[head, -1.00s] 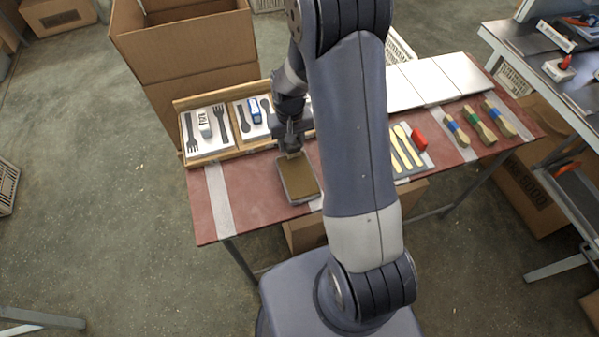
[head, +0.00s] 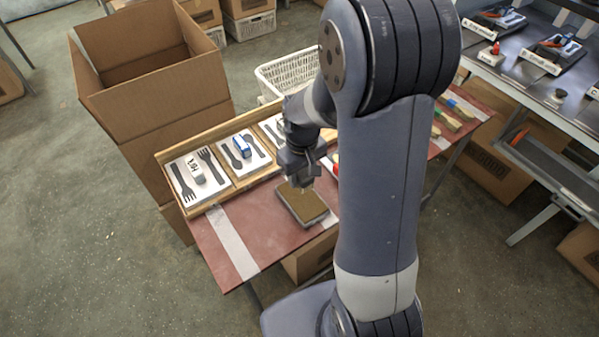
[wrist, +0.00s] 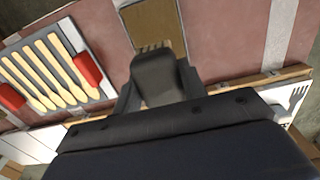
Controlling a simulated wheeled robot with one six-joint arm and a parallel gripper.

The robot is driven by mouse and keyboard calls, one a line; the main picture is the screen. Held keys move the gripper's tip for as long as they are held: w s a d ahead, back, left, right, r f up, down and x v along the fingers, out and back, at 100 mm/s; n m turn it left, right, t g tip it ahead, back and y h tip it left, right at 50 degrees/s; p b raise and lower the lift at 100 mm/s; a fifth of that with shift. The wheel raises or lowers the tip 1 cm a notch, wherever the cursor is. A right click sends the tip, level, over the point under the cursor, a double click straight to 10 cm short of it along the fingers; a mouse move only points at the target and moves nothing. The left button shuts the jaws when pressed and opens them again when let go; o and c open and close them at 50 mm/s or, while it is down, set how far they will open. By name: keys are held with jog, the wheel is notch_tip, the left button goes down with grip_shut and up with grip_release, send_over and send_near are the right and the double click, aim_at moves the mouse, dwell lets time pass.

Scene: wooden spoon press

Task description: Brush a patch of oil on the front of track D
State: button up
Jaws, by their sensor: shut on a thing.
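My gripper (head: 301,178) is shut on a small brush, mostly hidden by the fingers. Its pale bristles (wrist: 152,47) show just past the fingertips in the wrist view. The brush is at the far edge of a grey tray with a brown pad (head: 304,204) on the red table. The pad also shows in the wrist view (wrist: 158,22); I cannot tell if the bristles touch it. Machines with white labels (head: 542,64) stand on the grey bench at right. Their lettering is too small to read, so I cannot pick out track D.
A wooden tray (head: 215,199) holds dark utensils on white cards behind the pad. A large open carton (head: 160,120) and a white basket (head: 284,77) stand behind the table. In the wrist view, a grey tray with pale wooden spoons (wrist: 45,68) and red blocks (wrist: 88,68) lies beside the pad.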

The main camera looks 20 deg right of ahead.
aim_at(302, 198)
jog(key=shift+f+b, duration=2.35)
jog(key=shift+f, duration=0.6)
jog(key=shift+s+f+b, duration=0.1)
jog(key=shift+f+b, duration=0.3)
jog(key=shift+f, duration=0.2)
jog(key=shift+r, duration=0.1)
jog(key=shift+r+p, duration=2.85)
jog(key=shift+r, duration=0.65)
